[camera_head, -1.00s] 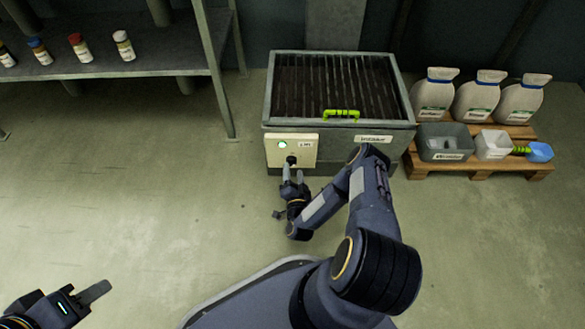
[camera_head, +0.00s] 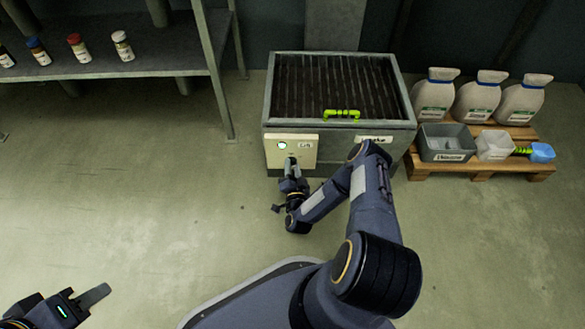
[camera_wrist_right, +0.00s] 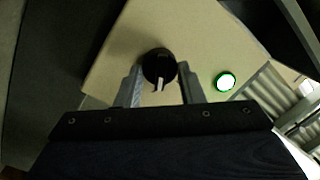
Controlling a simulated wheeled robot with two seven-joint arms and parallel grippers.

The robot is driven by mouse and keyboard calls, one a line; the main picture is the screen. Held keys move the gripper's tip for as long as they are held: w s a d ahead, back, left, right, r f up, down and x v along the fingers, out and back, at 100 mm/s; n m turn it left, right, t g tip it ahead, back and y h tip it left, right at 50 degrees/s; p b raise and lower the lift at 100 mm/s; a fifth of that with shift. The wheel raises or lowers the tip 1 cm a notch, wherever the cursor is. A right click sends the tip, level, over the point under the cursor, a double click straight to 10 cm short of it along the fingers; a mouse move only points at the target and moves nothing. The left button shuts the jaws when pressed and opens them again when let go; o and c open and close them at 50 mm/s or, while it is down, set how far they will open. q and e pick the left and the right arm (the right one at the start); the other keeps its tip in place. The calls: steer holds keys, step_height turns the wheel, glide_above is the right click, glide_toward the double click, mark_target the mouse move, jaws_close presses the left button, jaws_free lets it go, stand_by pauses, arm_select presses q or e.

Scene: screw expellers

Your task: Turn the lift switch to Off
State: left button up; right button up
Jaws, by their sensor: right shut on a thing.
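The lift switch (camera_wrist_right: 158,68) is a round black knob with a light pointer mark, on a cream panel (camera_head: 305,147) on the front of a grey box (camera_head: 390,137). A green-ringed lamp (camera_head: 282,145) glows on the same panel, and it also shows in the right wrist view (camera_wrist_right: 226,81). My right gripper (camera_head: 291,165) is at the panel, with its fingers on both sides of the knob, shut on it; it also shows in the right wrist view (camera_wrist_right: 158,84). In the head view the gripper hides the knob. My left gripper (camera_head: 92,297) is at the lower left, away from the box; its opening is unclear.
The box has a slatted top (camera_head: 330,85) and a green handle (camera_head: 342,114). A wooden pallet (camera_head: 480,168) at right holds several white jugs, a grey bin (camera_head: 447,143), a white tub (camera_head: 494,145) and a blue scoop (camera_head: 541,152). A shelf (camera_head: 150,60) with bottles stands at left. Floor between is clear.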

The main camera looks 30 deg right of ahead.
steer(key=shift+a+r+n+g+p, duration=0.1)
steer(key=shift+n+g+p, duration=0.3)
steer(key=shift+n+p, duration=1.6)
steer(key=shift+a+n+g+p, duration=0.1)
steer(key=shift+n+g+p, duration=0.3)
steer(key=shift+n, duration=3.2)
steer(key=o, duration=1)
steer(key=shift+w, duration=0.1)
